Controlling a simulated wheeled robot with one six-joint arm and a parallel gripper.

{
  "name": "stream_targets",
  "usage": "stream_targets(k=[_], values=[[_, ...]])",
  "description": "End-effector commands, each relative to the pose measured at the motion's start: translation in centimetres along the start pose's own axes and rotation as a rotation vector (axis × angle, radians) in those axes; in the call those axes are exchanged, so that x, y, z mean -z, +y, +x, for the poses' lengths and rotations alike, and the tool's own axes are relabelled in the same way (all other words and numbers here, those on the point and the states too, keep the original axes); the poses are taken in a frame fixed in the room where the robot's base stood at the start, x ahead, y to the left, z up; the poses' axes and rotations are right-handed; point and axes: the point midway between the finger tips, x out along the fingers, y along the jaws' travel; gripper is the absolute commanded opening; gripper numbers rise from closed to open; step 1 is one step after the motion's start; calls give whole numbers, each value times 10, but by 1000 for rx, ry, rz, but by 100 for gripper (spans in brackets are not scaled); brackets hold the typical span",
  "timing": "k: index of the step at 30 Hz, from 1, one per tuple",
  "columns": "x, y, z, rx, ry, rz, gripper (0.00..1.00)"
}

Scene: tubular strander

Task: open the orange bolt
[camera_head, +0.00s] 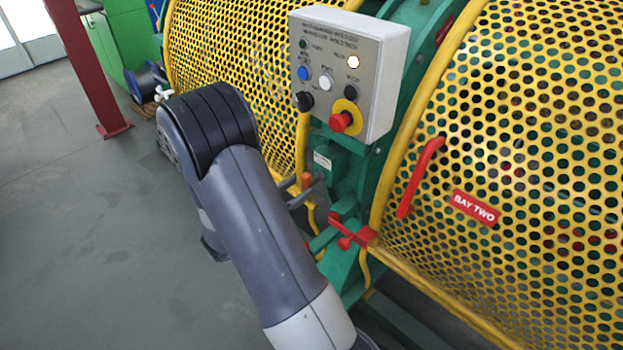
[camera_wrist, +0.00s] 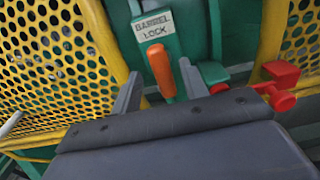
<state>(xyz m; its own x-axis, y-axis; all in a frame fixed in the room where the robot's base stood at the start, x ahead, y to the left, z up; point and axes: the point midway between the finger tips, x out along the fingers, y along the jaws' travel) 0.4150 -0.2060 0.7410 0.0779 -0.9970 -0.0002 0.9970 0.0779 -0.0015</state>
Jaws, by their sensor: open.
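The orange bolt (camera_wrist: 161,70) stands on the green frame, tilted slightly, just below a "BARREL LOCK" label (camera_wrist: 152,25). In the head view the bolt (camera_head: 306,181) is a small orange piece beside my gripper. My gripper (camera_wrist: 159,80) is open, with one finger on each side of the bolt in the wrist view. The right finger looks very close to it; I cannot tell if it touches. In the head view my gripper (camera_head: 303,188) is small and partly hidden by my arm.
A grey control box (camera_head: 350,65) with a red stop button (camera_head: 340,121) hangs above. A red latch (camera_head: 352,236) juts out right of the gripper. Yellow perforated guards (camera_head: 520,130) stand on both sides; the right one has a red handle (camera_head: 420,178). The floor at left is clear.

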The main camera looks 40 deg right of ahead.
Motion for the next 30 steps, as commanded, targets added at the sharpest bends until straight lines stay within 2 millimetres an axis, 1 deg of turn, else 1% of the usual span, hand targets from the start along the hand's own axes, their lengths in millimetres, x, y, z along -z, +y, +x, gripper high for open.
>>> stream_targets(k=[1,6,12,16,23,26,30], values=[[1,-1,10,5,0,1,42],[1,-1,35,4,0,1,42],[0,0,53,1,1,1,42],[0,0,57,0,0,1,42],[0,0,57,-1,0,1,42],[0,0,57,-1,0,1,35],[0,0,57,-1,0,1,24]])
